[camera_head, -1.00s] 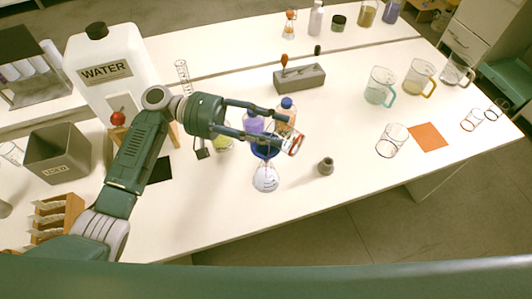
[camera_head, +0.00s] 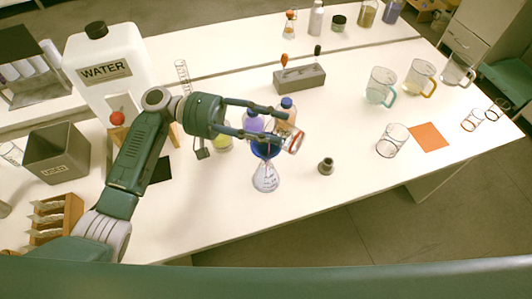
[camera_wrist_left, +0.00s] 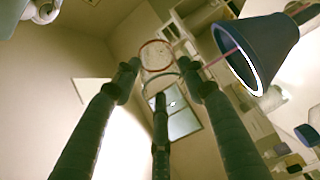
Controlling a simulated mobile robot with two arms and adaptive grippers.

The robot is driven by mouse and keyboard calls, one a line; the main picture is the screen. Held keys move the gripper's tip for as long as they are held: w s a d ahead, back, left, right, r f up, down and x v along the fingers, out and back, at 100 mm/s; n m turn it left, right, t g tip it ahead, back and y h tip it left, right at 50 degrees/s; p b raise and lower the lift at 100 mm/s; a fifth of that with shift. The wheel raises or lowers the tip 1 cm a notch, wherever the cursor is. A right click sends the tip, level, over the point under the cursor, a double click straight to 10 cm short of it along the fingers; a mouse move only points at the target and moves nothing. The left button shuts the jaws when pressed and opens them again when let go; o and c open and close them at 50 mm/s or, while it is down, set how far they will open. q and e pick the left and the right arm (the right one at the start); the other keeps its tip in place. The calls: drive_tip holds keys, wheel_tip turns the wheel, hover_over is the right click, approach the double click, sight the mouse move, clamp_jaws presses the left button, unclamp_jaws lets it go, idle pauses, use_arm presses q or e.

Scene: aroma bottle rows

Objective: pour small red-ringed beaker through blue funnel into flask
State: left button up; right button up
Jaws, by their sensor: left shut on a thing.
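My left gripper (camera_head: 286,124) is shut on the small red-ringed beaker (camera_head: 296,143), a clear glass lying tipped well over on its side above the flask. In the left wrist view the beaker (camera_wrist_left: 158,58) sits between the fingers, its red ring at the far end. The blue funnel (camera_head: 265,152) stands in the mouth of the clear conical flask (camera_head: 266,180), partly hidden by my gripper. In the wrist view the funnel (camera_wrist_left: 262,45) is beside the beaker, and a thin pink line runs from near the beaker toward it. My right gripper is not in view.
A purple bottle (camera_head: 253,122) and an orange bottle (camera_head: 286,111) stand close behind the funnel. A small grey stopper-like piece (camera_head: 326,166) is right of the flask. Another glass beaker (camera_head: 392,141) stands near an orange mat (camera_head: 429,137). The table front is mostly clear.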

use_arm(q)
drive_tip(key=shift+w+a+h+b, duration=0.1)
drive_tip(key=shift+h+b, duration=0.3)
drive_tip(key=shift+b, duration=0.35)
idle(1.4)
drive_tip(key=shift+r, duration=0.1)
idle(0.6)
drive_tip(key=shift+s+d+f+y+p, duration=0.2)
drive_tip(key=shift+f+y+p, duration=0.35)
drive_tip(key=shift+y, duration=0.35)
drive_tip(key=shift+d+f+m+y, duration=0.1)
drive_tip(key=shift+f+m+y, duration=0.2)
drive_tip(key=shift+f, duration=0.05)
drive_tip(key=shift+t, duration=0.3)
